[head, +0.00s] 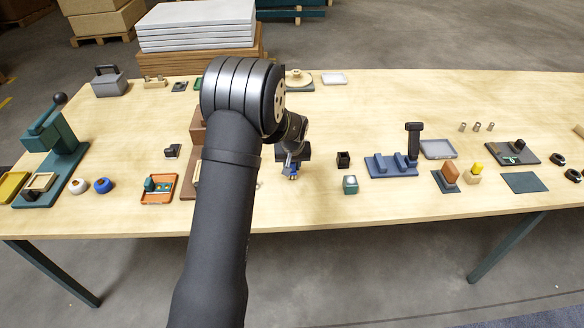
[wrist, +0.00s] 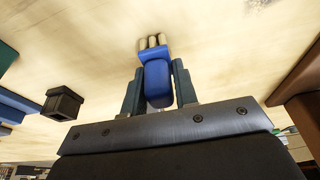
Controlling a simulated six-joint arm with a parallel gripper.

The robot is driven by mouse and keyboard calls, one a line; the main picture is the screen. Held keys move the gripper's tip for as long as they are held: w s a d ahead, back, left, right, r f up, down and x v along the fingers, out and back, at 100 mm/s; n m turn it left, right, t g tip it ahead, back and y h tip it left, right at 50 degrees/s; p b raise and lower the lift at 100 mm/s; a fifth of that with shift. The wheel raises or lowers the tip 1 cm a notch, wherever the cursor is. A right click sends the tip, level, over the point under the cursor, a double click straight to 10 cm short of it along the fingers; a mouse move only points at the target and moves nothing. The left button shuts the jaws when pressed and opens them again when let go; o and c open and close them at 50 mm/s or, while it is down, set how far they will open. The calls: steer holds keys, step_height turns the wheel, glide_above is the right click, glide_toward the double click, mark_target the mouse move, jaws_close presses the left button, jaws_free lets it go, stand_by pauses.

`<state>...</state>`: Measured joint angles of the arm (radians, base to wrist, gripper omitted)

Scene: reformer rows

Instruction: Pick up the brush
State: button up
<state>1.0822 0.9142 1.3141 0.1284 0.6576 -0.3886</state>
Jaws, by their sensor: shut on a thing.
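The brush (wrist: 155,76) has a blue body and several short cream bristle tufts. In the wrist view it sits between the two dark teal fingers of my gripper (wrist: 158,85), which is shut on its blue handle. The bristles point away from the gripper's palm. In the head view my gripper (head: 292,168) is low over the middle of the table, with a small blue bit of the brush (head: 294,177) showing below it. I cannot tell whether the brush touches the table.
A black open box (head: 343,159) and a green block with a pale top (head: 350,184) stand just right of my gripper. A blue stand (head: 377,167) is farther right. A brown block (wrist: 300,83) is close in the wrist view. The table's front middle (head: 310,213) is clear.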

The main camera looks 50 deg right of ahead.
step_height(320, 180, up, 3)
steer(key=s+r, duration=0.7)
steer(key=s, duration=0.4)
steer(key=w+a+f, duration=0.2)
steer(key=w+a, duration=0.5)
steer(key=w, duration=0.3)
steer(key=w+a+f, duration=0.1)
steer(key=w+a, duration=0.5)
steer(key=w, duration=0.3)
steer(key=shift+w+a+f, duration=0.1)
steer(key=shift+f, duration=1.8)
steer(key=shift+w+f, duration=0.1)
steer(key=shift+f, duration=1.75)
steer(key=shift+s+d+f, duration=0.15)
steer(key=shift+s+d, duration=0.05)
steer(key=shift+d, duration=0.05)
steer(key=shift+s+d, duration=2.15)
steer(key=w+a, duration=0.4)
steer(key=shift+w+a, duration=0.3)
steer(key=shift+w, duration=0.25)
steer(key=shift+d, duration=0.35)
steer(key=shift+s+d, duration=2.15)
steer(key=shift+s, duration=0.1)
steer(key=shift+w+a, duration=2.4)
step_height(320, 180, up, 8)
